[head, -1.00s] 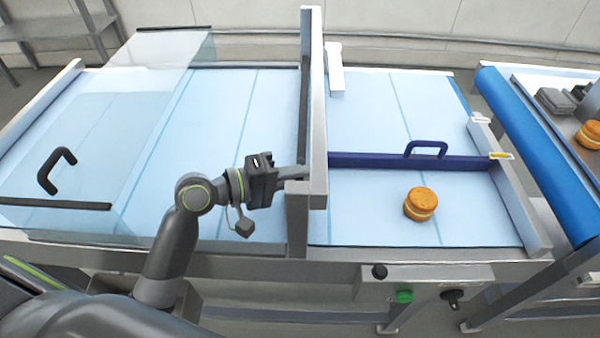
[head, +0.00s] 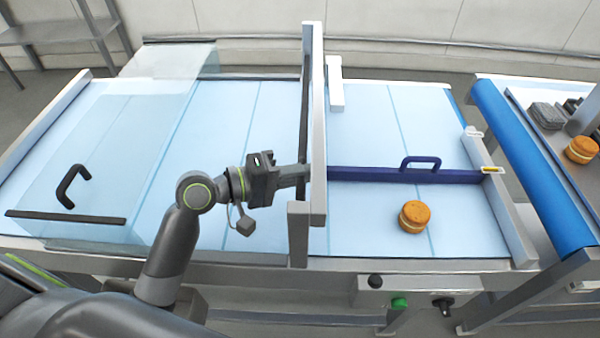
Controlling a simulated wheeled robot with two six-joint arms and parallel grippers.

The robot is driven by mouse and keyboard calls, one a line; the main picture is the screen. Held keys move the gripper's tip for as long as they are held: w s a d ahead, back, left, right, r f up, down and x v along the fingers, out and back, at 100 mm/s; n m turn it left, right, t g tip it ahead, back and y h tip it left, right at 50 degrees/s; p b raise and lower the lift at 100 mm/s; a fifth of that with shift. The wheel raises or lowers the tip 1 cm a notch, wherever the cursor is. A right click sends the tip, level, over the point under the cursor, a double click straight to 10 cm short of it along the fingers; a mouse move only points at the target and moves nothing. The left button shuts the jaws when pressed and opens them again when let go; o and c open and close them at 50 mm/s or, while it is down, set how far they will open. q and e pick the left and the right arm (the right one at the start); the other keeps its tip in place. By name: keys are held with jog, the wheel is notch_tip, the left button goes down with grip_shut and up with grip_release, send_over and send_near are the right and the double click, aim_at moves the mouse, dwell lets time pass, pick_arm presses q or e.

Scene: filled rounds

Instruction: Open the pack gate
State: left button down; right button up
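A dark blue bar with a loop handle (head: 421,163), which looks like the pack gate (head: 380,174), lies across the light blue belt from the metal frame to the right side rail. My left gripper (head: 305,172) is at the left side of the upright metal frame (head: 318,120), level with the bar's left end. Its fingertips are partly lost against the frame, so I cannot tell whether it is open, shut or touching. The handle is clear of the gripper, to its right. My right gripper is not in view.
A filled round (head: 413,217) sits on the belt in front of the bar. A clear guard with a black handle (head: 72,187) covers the left belt. A blue roller (head: 530,160) and another table stand at right. Control knobs (head: 443,303) are on the front edge.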

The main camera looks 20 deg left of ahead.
pick_arm(q)
jog(key=c, duration=1.4)
grip_release()
jog(key=shift+w, duration=0.1)
jog(key=shift+r, duration=0.1)
